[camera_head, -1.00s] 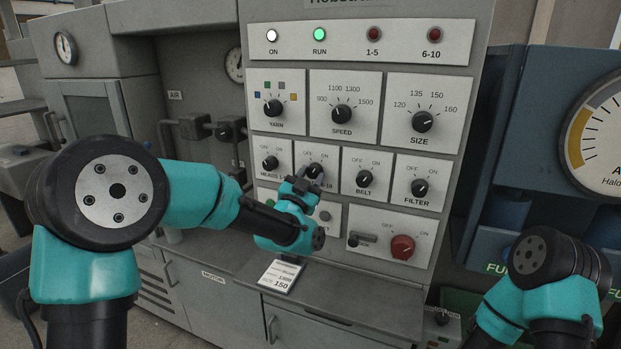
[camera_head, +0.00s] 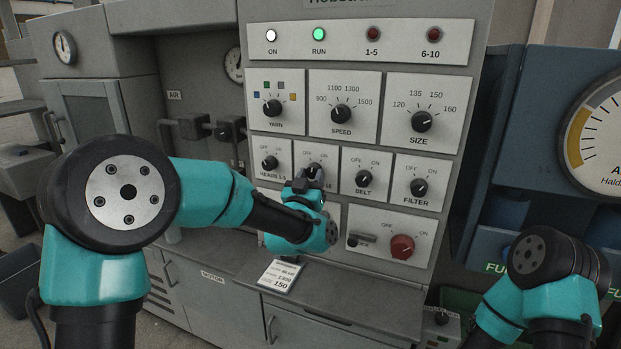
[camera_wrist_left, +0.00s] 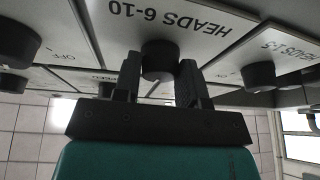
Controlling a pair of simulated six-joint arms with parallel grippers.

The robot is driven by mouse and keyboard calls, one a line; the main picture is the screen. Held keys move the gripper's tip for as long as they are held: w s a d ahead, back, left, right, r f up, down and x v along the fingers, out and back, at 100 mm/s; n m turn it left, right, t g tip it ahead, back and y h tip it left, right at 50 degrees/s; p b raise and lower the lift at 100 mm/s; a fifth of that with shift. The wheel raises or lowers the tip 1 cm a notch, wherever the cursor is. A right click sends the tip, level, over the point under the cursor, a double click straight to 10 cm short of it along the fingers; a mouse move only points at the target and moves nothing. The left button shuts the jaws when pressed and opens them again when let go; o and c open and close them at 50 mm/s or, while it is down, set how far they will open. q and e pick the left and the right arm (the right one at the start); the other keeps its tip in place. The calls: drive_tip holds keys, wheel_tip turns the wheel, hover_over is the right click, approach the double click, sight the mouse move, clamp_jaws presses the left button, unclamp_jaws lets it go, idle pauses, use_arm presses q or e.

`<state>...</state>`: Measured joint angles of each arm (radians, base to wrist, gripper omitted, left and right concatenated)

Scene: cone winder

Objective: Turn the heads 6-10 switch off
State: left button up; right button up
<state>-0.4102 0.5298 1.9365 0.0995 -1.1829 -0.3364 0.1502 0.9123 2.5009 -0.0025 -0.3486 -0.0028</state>
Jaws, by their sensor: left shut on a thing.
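The heads 6-10 switch is a black knob (camera_wrist_left: 158,58) on a white plate (camera_wrist_left: 190,15) marked HEADS 6-10, seen upside down in the left wrist view. In the head view the plate (camera_head: 329,158) shows ON and OFF marks, and the knob is largely hidden by my gripper. My left gripper (camera_head: 312,178) is shut on this knob, with one finger on each side in the left wrist view (camera_wrist_left: 160,80). The pointer of the knob cannot be made out. My right gripper is not in view. The 6-10 lamp (camera_head: 433,35) is dark red.
The heads 1-5 knob (camera_head: 270,162) is close on the left and the belt knob (camera_head: 363,179) close on the right. The filter knob (camera_head: 418,187) and a red knob (camera_head: 402,246) are further right. A paper card (camera_head: 281,275) lies below. The RUN lamp (camera_head: 320,34) glows green.

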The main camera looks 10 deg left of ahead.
use_arm(q)
drive_tip(key=n+y, duration=0.1)
drive_tip(key=n, duration=0.1)
drive_tip(key=n+y, duration=0.1)
drive_tip(key=n, duration=0.2)
drive_tip(key=shift+d+y, duration=0.15)
drive_tip(key=shift+y, duration=0.15)
drive_tip(key=shift+d+r+n+g+y, duration=0.1)
drive_tip(key=shift+n+g+y, duration=0.3)
drive_tip(key=shift+n, duration=0.95)
drive_tip(key=shift+n+g+y, duration=0.1)
drive_tip(key=shift+n+y, duration=0.5)
drive_tip(key=shift+n, duration=0.75)
drive_tip(key=o, duration=0.9)
drive_tip(key=v, duration=1.7)
drive_tip(key=shift+s, duration=0.25)
